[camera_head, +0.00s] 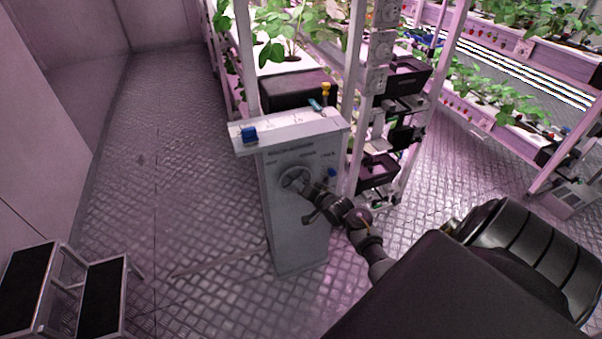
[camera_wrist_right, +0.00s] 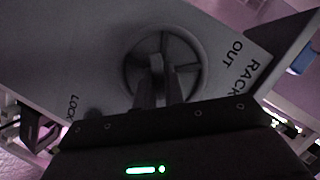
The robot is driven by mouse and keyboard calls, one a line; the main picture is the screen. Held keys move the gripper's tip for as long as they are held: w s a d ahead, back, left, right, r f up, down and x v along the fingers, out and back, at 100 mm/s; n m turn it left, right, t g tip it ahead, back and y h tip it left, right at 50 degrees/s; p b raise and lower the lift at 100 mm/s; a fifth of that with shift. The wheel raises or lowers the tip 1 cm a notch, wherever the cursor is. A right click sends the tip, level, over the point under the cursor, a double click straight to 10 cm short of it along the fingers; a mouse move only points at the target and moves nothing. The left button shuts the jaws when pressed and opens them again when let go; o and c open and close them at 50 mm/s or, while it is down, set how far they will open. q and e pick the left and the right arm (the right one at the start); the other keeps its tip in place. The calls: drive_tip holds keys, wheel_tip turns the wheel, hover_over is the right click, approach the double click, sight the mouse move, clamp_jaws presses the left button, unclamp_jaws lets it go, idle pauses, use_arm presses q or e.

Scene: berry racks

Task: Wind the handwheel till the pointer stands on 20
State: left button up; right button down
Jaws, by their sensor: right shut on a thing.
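The handwheel (camera_head: 291,176) is a grey spoked wheel on the front of a grey cabinet (camera_head: 298,245). In the right wrist view the wheel (camera_wrist_right: 201,70) faces me, with "RACK OUT" and "LOCK" lettering beside it. My right gripper (camera_head: 306,187) reaches it from the lower right. Its fingers (camera_wrist_right: 158,82) are shut on the wheel near its middle; the exact part gripped is hard to see. A blue block (camera_head: 249,134) sits at the left end of the cabinet's pale top ledge, possibly the pointer. Scale numbers are too small to read. My left gripper is out of view.
A blue knob (camera_head: 331,173) is on the cabinet face right of the wheel. A yellow-topped item (camera_head: 326,92) stands behind the cabinet top. Plant racks with dark trays (camera_head: 378,170) stand close on the right. A step stool (camera_head: 103,290) is at lower left.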

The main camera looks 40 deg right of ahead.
drive_tip(key=shift+w+a+f+n+g+h+p, duration=0.15)
drive_tip(key=shift+n+g+h+p, duration=0.25)
drive_tip(key=shift+n+h, duration=2.05)
drive_tip(key=shift+a+r+n+g+h+p, duration=0.3)
drive_tip(key=shift+n+h, duration=0.8)
drive_tip(key=shift+n, duration=2.65)
drive_tip(key=shift+w+a+f+n+g+h+p, duration=0.1)
drive_tip(key=shift+f+n+g+h+p, duration=0.3)
drive_tip(key=shift+n+h, duration=2.05)
drive_tip(key=shift+r+n+y, duration=0.15)
drive_tip(key=shift+n+y, duration=0.5)
drive_tip(key=shift+y, duration=0.05)
drive_tip(key=c, duration=1.5)
unclamp_jaws()
drive_tip(key=shift+s, duration=0.15)
